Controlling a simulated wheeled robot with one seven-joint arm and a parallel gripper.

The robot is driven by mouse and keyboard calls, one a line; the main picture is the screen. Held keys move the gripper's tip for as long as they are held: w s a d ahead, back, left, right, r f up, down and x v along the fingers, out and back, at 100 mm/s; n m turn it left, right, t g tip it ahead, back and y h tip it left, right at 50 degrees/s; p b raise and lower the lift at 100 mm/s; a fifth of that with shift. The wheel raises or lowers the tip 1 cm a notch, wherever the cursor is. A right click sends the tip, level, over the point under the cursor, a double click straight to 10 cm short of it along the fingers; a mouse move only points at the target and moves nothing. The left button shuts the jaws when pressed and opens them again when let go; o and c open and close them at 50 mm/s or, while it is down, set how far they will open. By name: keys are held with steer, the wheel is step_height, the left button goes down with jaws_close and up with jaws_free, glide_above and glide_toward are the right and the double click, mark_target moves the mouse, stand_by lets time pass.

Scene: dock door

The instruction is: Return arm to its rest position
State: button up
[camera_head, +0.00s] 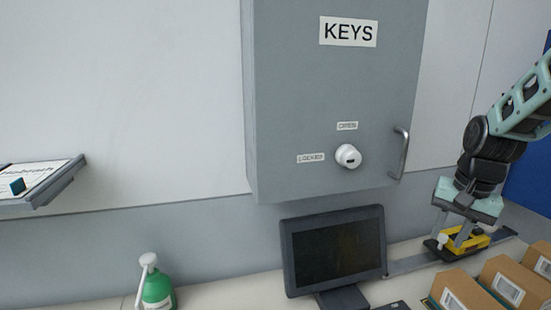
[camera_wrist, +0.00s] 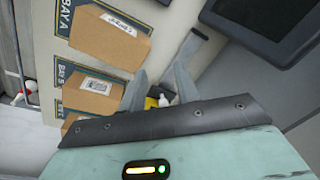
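My gripper (camera_head: 451,238) is at the right in the head view, pointing down at the counter, with its two fingers apart. In the wrist view my gripper (camera_wrist: 160,75) also shows its fingers spread with a gap between them. Whether a finger touches the item I cannot tell. My arm reaches in from the right edge.
A grey KEYS cabinet (camera_head: 335,110) with a white knob and handle hangs left of my arm. A dark monitor (camera_head: 335,250) stands below it. Cardboard boxes (camera_head: 510,282) stand close at the right front. A green bottle (camera_head: 158,290) and a wall shelf (camera_head: 50,190) are at left.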

steer(key=s+a+f+n+g, duration=0.1)
steer(key=s+a+n, duration=1.4)
steer(key=s+a, duration=0.7)
steer(key=a+b, duration=0.1)
steer(key=a, duration=0.1)
steer(key=shift+s+a+f, duration=0.25)
steer(key=shift+a+f, duration=0.1)
steer(key=shift+a, duration=0.05)
stand_by(0.6)
jaws_close()
